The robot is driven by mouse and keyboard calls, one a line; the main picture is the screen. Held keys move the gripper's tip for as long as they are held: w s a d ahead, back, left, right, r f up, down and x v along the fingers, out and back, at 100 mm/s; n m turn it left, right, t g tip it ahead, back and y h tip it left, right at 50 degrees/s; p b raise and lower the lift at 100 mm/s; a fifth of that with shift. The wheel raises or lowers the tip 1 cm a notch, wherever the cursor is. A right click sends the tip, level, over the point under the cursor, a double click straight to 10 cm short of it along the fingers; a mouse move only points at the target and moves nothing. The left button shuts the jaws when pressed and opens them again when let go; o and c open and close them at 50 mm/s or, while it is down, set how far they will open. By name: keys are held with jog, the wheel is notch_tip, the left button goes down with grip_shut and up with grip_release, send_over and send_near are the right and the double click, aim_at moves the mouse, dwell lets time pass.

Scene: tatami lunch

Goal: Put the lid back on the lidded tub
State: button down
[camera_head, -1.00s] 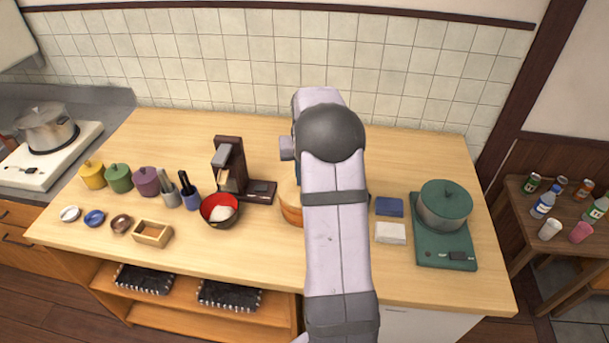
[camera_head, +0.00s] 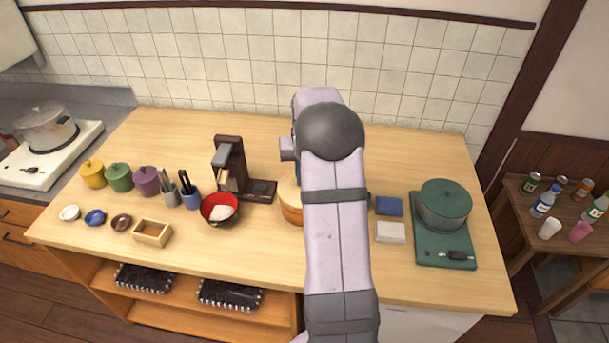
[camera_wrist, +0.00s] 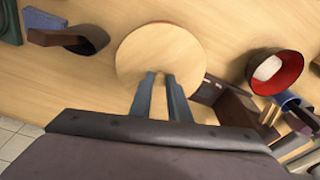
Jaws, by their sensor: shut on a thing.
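The round pale wooden lid (camera_wrist: 158,50) fills the upper middle of the wrist view, seen from above. My gripper (camera_wrist: 160,77) is shut on the lid, with both blue-grey fingers at its near part. In the head view the wooden tub (camera_head: 290,208) stands mid-counter, largely hidden behind my arm. Its pale top shows just left of the arm. The lid hides what is below it in the wrist view, so I cannot tell whether it is seated on the tub or held just above.
A dark brown stand (camera_head: 229,165) and a red bowl (camera_head: 219,209) with white contents are left of the tub. A blue block (camera_head: 389,206), a white block (camera_head: 390,232) and a green pot (camera_head: 444,205) are to the right. The counter front is clear.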

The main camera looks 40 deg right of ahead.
dwell(0.4)
jog(key=c, duration=1.1)
grip_release()
jog(key=shift+r, duration=0.1)
jog(key=shift+r+p, duration=2.95)
jog(key=shift+r, duration=0.45)
grip_shut()
jog(key=shift+f, duration=0.3)
